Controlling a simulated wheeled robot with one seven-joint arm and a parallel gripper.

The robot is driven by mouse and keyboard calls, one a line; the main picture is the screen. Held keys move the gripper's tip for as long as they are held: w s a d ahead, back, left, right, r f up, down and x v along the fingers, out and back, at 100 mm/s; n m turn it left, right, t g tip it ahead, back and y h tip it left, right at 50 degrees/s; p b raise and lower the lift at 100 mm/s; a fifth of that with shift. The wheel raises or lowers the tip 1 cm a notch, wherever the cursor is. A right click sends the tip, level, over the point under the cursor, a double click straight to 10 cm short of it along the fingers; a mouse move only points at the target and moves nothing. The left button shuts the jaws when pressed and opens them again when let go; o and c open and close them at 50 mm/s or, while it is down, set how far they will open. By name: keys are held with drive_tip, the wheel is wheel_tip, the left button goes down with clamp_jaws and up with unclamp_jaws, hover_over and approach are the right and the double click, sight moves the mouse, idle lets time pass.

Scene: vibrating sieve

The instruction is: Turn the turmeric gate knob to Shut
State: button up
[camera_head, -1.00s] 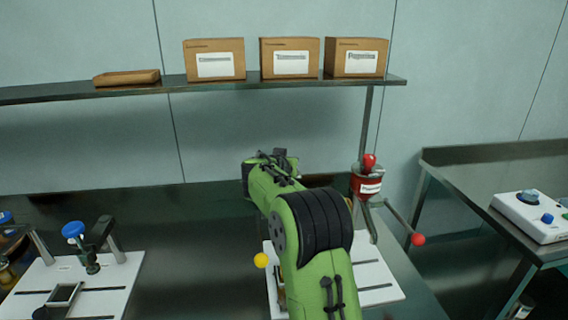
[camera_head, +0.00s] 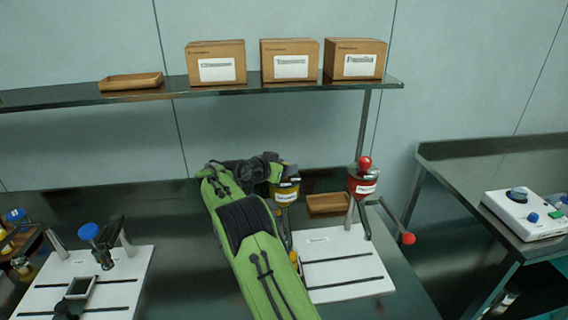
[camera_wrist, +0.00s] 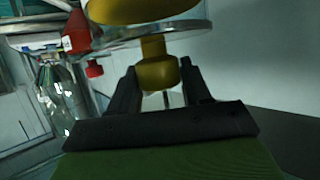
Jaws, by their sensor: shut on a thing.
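A yellow hopper (camera_head: 287,186) with a white label stands on a stand left of a red one; the lettering is too small to read. In the wrist view its yellow knob (camera_wrist: 158,73) sits between my two fingers, beside the hopper's round metal rim (camera_wrist: 150,34). My gripper (camera_wrist: 158,85) is shut on this knob. In the head view my gripper is at the top of the yellow hopper, and my arm hides the knob. I cannot read any Shut mark or tell the knob's angle. A yellow ball handle (camera_head: 293,256) shows lower down beside my arm.
The red hopper (camera_head: 362,186) with a red knob stands close on the right, its red ball handle (camera_head: 408,238) sticking out. A wooden tray (camera_head: 328,204) lies between the hoppers. A shelf (camera_head: 140,94) with boxes runs above. A white control box (camera_head: 528,215) sits on the right table.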

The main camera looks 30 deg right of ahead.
drive_tip(key=o, duration=1)
drive_tip(key=shift+c, duration=0.2)
drive_tip(key=v, duration=1.5)
drive_tip(key=shift+s+a+r, duration=0.15)
drive_tip(key=shift+a+r, duration=0.05)
drive_tip(key=shift+a, duration=0.05)
